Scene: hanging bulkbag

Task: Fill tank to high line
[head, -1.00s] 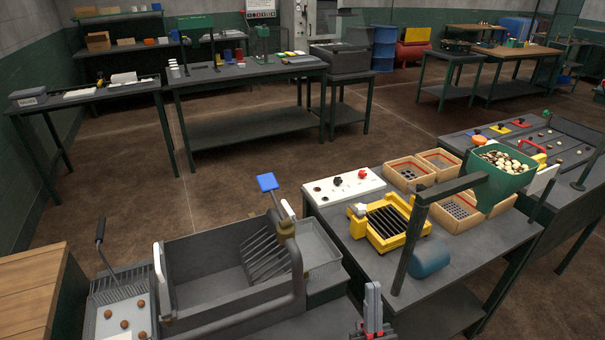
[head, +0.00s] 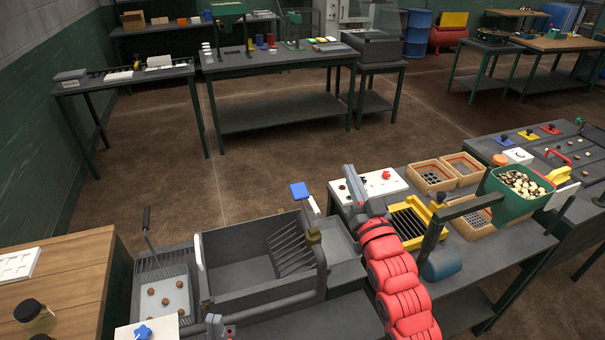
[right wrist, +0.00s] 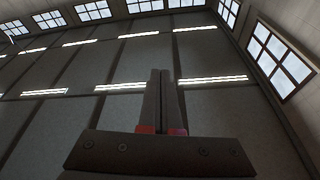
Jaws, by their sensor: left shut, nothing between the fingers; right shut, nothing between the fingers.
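A grey open-topped tank (head: 222,262) stands on the near bench, with a slotted dark rack (head: 290,248) inside at its right. I see no liquid level or high line on it. A blue paddle-shaped handle (head: 299,189) rises behind its right end. My right gripper (head: 350,178), on the red-sleeved arm, is to the right of the blue handle in the picture; whether they touch is unclear. Its fingers are shut and empty, pointing up toward the ceiling in the right wrist view (right wrist: 160,88). My left gripper (head: 222,329) shows only partly at the bottom edge, shut and empty.
Left of the tank is a tray (head: 161,297) with several brown balls. A wooden table (head: 75,285) holds a jar (head: 34,316). A white panel with a blue knob (head: 143,332) is below. Right are a yellow grate (head: 437,207), wooden boxes (head: 432,164) and a green hopper (head: 512,205).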

